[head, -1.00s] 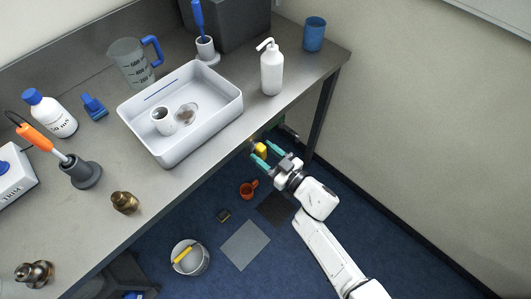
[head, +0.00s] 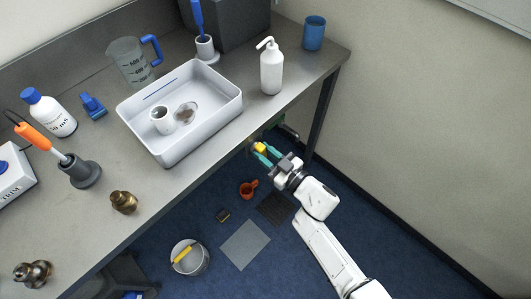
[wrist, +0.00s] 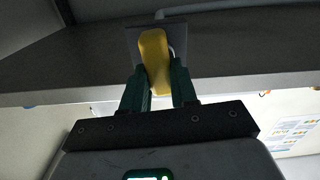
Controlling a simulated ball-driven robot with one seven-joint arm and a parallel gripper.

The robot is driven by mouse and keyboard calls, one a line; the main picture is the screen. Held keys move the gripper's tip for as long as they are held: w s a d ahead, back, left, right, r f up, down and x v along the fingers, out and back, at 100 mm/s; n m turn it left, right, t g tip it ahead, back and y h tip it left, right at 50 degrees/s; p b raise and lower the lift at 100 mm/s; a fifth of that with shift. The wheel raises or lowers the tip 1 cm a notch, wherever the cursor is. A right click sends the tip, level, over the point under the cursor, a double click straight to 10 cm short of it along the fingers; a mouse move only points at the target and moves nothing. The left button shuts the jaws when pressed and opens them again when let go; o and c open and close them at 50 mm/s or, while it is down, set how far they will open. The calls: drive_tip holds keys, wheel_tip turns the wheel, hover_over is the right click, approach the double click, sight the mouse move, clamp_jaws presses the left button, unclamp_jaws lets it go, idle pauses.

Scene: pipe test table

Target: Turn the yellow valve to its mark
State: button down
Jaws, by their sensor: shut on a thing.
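The yellow valve (head: 261,147) is below the table's front edge in the head view, small and partly covered by my fingers. In the wrist view its yellow handle (wrist: 154,52) stands nearly upright, leaning slightly, in front of a grey plate (wrist: 132,38). My gripper (head: 266,153) has its teal fingers on both sides of the handle and is shut on it. A pale curved line shows on the plate just right of the handle; I cannot tell whether it is the mark.
The metal table (head: 150,205) overhangs the valve, with a white tray (head: 170,159) and a pump bottle (head: 271,72) near its edge. A table leg (head: 321,115) stands right of the valve.

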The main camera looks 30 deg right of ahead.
drive_tip(key=n+b, duration=0.1)
drive_tip(key=n, duration=0.1)
drive_tip(key=n+b, duration=0.1)
drive_tip(key=n, duration=0.1)
drive_tip(key=shift+a+f, duration=0.1)
drive_tip(key=shift+a, duration=0.1)
drive_tip(key=shift+a+f+n+b, duration=0.1)
drive_tip(key=shift+n+b, duration=1.1)
drive_tip(key=shift+n, duration=0.95)
drive_tip(key=shift+a+f+n+b, duration=0.15)
drive_tip(key=shift+n+b, duration=1.05)
drive_tip(key=shift+n, duration=0.9)
drive_tip(key=shift+a+f+n+b, duration=0.1)
drive_tip(key=shift+n+b, duration=1.1)
drive_tip(key=shift+n, duration=0.95)
drive_tip(key=c, duration=0.9)
unclamp_jaws()
drive_tip(key=shift+s, duration=0.1)
